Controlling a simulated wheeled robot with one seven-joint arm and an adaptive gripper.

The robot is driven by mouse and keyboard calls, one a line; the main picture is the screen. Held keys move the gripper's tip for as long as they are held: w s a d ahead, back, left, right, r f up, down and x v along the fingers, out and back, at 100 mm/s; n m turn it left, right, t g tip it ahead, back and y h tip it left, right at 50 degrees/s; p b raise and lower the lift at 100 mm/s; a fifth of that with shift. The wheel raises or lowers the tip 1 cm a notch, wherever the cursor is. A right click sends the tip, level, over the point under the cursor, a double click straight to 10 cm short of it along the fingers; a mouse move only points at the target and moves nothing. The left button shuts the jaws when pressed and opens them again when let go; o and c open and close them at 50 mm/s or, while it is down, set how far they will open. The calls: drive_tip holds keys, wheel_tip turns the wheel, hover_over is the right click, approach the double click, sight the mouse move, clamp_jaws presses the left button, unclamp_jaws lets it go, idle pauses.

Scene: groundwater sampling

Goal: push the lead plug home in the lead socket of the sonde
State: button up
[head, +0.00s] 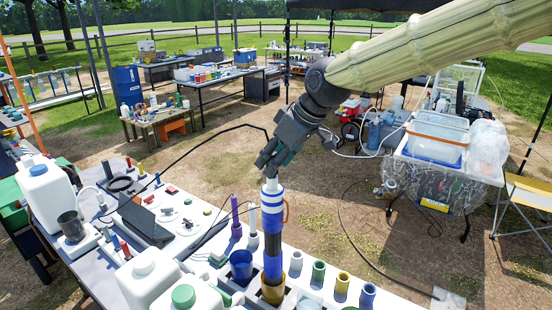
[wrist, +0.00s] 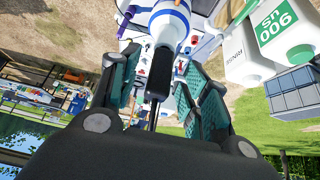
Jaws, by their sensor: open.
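The sonde (head: 272,230) stands upright on the white table, with a white top, blue and white bands and a dark body. Its white and blue top also shows in the wrist view (wrist: 172,18). The black lead plug (wrist: 158,76) sits between my fingers, in line with the sonde's top; its lower end meets the white top, but I cannot tell how deep it sits. The lead socket itself is hidden. My gripper (head: 268,166) is just above the sonde's top. In the wrist view my gripper (wrist: 160,62) is open, with fingers on both sides of the plug.
A black cable (head: 205,148) arcs left from my gripper to the table. Around the sonde stand a blue cup (head: 241,266), a purple tube (head: 236,216) and several coloured caps. White jugs (head: 150,280) stand at the front left. The ground behind the sonde is open.

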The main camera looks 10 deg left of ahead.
drive_tip(key=v, duration=1.2)
drive_tip(key=shift+w, duration=0.1)
